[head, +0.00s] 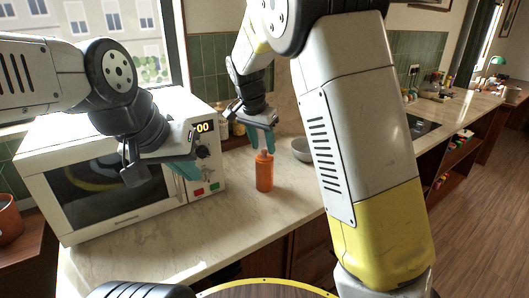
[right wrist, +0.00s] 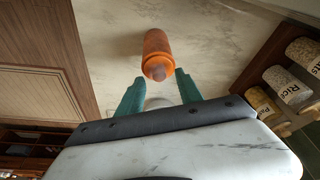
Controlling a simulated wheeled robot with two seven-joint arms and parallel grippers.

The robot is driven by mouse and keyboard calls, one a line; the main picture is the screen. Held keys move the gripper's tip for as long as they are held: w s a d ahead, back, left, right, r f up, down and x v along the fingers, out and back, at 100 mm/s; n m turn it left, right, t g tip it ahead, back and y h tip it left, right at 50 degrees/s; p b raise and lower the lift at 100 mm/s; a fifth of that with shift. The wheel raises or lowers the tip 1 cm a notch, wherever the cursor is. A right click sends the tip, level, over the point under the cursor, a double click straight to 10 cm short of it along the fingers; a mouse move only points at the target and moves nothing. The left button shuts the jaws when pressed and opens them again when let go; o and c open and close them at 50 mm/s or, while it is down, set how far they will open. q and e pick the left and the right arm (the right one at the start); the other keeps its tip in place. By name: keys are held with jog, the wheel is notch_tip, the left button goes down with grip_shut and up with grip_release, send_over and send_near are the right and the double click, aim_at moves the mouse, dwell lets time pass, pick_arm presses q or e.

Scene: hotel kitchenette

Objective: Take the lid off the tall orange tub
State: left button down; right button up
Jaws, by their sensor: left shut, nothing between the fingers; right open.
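The tall orange tub (head: 264,178) stands upright on the pale counter, right of the microwave. Its lid (head: 264,156) is on top, with a small paler knob that shows in the right wrist view (right wrist: 158,74). My right gripper (head: 263,147) is open, pointing down just above the tub. In the right wrist view its teal fingertips (right wrist: 159,76) are apart, with the lid end of the tub between and just beyond them. I cannot tell whether they touch it. My left gripper (head: 190,170) is shut and empty in front of the microwave.
The white microwave (head: 125,218) fills the counter's left part. A grey bowl (head: 300,149) stands behind and right of the tub. Labelled jars (right wrist: 295,87) show in the right wrist view. The counter (head: 215,228) in front of the tub is clear.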

jog(key=shift+x, duration=0.8)
grip_shut()
jog(key=shift+r, duration=0.1)
